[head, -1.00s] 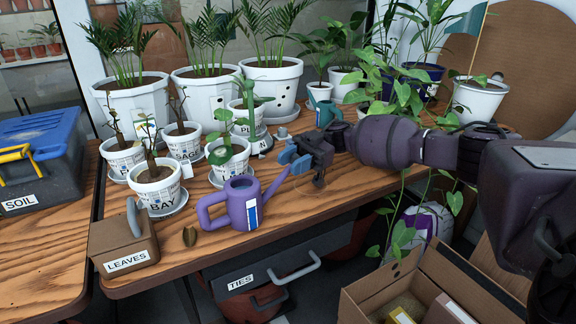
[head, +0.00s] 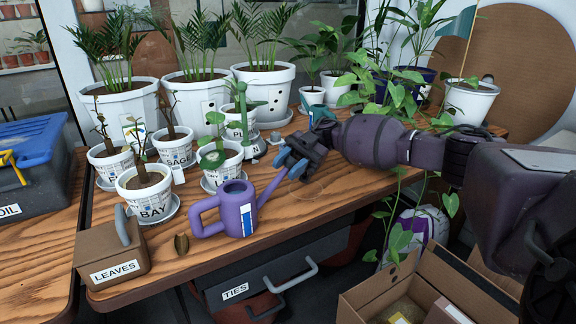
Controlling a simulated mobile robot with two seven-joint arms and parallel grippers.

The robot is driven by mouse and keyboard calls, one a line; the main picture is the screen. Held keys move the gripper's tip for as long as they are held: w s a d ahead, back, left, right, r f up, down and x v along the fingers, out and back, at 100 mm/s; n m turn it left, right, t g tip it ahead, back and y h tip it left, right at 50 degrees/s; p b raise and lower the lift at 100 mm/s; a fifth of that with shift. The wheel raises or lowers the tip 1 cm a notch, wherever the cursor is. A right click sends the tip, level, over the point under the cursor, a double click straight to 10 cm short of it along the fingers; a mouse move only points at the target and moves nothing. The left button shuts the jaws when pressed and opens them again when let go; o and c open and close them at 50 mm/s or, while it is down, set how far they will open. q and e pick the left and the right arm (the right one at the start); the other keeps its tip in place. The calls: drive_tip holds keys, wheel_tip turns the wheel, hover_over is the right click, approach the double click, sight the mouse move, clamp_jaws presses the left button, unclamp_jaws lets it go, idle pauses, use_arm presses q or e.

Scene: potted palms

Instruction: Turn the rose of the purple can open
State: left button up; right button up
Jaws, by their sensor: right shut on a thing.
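The purple can (head: 236,212) stands upright on the wooden bench, with its handle to the left and its spout rising to the right. A blue and white strip marks its side. My right gripper (head: 290,164) is at the spout's tip, its blue fingers shut on the rose. The fingers hide most of the rose, so I cannot see how far it is turned. My left gripper is out of view.
A teal can (head: 320,113) is behind my gripper. A TIES drawer (head: 275,283) is below.

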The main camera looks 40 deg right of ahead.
drive_tip(key=o, duration=0.9)
drive_tip(key=shift+o, duration=0.2)
use_arm(q)
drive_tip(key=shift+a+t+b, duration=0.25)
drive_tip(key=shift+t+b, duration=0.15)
drive_tip(key=shift+b, duration=0.45)
use_arm(e)
drive_tip(key=w+d+r, duration=0.1)
drive_tip(key=d, duration=0.9)
drive_tip(key=shift+w+d, duration=0.35)
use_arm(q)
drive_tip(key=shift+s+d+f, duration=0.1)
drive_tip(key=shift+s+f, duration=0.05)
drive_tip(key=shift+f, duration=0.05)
use_arm(e)
drive_tip(key=shift+r, duration=0.15)
